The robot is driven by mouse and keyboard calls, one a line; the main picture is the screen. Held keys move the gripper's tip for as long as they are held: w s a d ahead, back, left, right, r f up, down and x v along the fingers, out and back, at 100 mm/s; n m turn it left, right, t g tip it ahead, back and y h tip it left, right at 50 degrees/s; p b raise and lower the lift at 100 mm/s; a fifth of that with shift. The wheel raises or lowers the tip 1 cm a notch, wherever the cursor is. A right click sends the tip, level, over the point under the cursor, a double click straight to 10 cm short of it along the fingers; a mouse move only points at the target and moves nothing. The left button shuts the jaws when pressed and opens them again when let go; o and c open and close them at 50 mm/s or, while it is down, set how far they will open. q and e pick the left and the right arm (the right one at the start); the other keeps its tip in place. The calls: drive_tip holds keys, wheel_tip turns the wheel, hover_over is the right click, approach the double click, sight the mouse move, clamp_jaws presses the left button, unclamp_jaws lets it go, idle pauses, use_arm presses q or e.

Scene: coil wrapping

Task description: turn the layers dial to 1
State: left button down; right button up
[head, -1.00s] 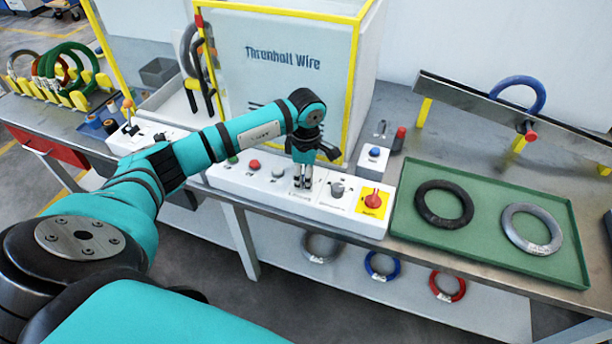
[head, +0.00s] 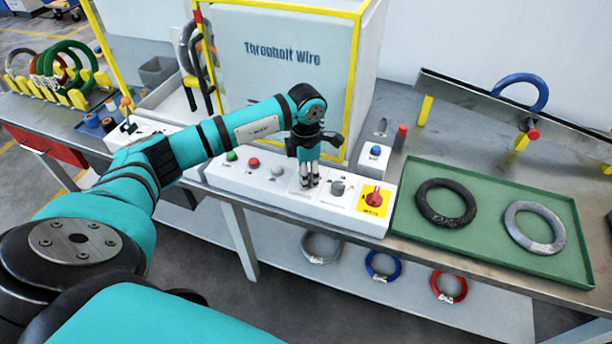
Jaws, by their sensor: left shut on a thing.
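A long white control panel (head: 232,178) runs along the front of the bench, with a green button, a red button, grey knobs and a red switch on a yellow plate. My left gripper (head: 309,184) points down onto the panel and is shut on a dial between two grey knobs. The fingers hide nearly all of that dial, so its setting cannot be read. A grey knob (head: 338,187) stands just right of the fingers, and another grey knob (head: 277,172) stands to their left. My right gripper is not in view.
The red switch (head: 374,197) is at the panel's right end. A small box with a blue button (head: 376,152) stands behind it. A green tray (head: 481,259) with a black and a grey coil lies right. The yellow-edged wrapping machine (head: 285,75) rises behind my gripper.

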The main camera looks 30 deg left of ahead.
use_arm(q)
drive_tip(key=n, duration=0.6)
drive_tip(key=shift+b, duration=0.35)
idle(0.4)
drive_tip(key=c, duration=0.9)
unclamp_jaws()
drive_tip(key=shift+c, duration=0.2)
drive_tip(key=shift+r, duration=0.1)
wheel_tip(320, 180, up, 12)
